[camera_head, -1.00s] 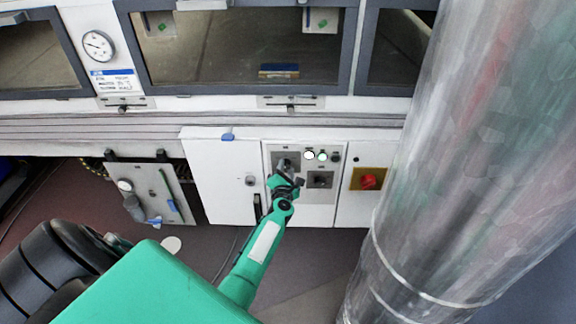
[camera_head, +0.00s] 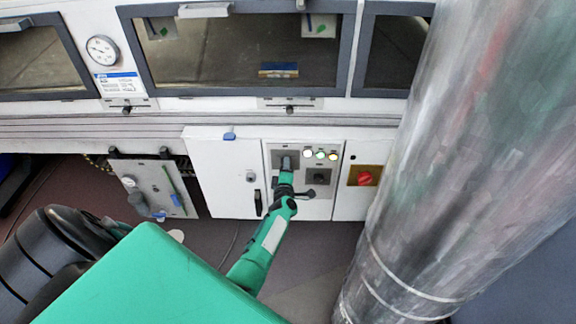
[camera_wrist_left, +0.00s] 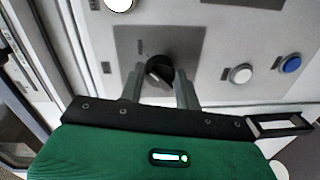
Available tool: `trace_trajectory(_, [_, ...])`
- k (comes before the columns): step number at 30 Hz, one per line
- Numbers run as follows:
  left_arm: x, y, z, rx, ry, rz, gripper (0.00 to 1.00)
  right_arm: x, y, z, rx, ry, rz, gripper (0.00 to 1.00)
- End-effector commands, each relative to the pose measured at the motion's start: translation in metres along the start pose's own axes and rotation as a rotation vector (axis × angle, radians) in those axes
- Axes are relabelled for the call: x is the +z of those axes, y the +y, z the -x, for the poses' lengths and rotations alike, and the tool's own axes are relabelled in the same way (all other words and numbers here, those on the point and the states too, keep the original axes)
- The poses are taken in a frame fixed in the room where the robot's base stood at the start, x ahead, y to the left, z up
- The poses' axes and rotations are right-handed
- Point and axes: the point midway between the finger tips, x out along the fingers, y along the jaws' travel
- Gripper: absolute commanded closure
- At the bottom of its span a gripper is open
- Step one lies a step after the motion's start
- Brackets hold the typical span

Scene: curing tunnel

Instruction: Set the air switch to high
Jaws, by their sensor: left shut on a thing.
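The control panel (camera_head: 312,208) is on the white cabinet under the tunnel. A black rotary knob (camera_wrist_left: 158,71) on a square grey plate (camera_wrist_left: 190,42) is close up in the wrist view; its labels are too small to read, so I cannot confirm that it is the air switch. My left gripper (camera_wrist_left: 160,88) is shut on this knob, one finger on each side of it. In the head view the left gripper (camera_head: 286,167) covers most of the panel's upper left knob. A second dark knob (camera_head: 320,177) is to its right. My right gripper is not in view.
Several lamps (camera_head: 320,155) are in a row above the second knob. A red switch on a yellow plate (camera_head: 365,177) is further right. A large silver duct (camera_head: 450,160) fills the right side. A hanging panel (camera_head: 150,187) is at the left.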

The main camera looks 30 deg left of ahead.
Motion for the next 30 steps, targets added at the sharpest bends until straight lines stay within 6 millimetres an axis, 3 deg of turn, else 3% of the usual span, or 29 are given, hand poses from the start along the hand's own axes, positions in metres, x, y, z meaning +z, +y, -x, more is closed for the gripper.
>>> trace_trajectory(1, [-0.006, 0.008, -0.004, 0.012, 0.014, -0.027, 0.89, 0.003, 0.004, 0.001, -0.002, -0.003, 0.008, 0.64])
trace_trajectory(10, [-0.006, 0.008, -0.004, 0.013, 0.021, -0.134, 0.89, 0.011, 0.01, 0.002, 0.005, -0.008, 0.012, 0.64])
trace_trajectory(26, [-0.005, 0.009, -0.005, 0.016, 0.023, -0.156, 0.89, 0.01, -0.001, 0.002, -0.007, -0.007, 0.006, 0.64])
trace_trajectory(27, [-0.005, 0.01, -0.005, 0.016, 0.023, -0.156, 0.61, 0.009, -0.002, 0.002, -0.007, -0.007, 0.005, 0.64])
trace_trajectory(30, [-0.005, 0.008, -0.004, 0.014, 0.021, -0.156, 0.45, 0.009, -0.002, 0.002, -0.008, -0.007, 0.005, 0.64])
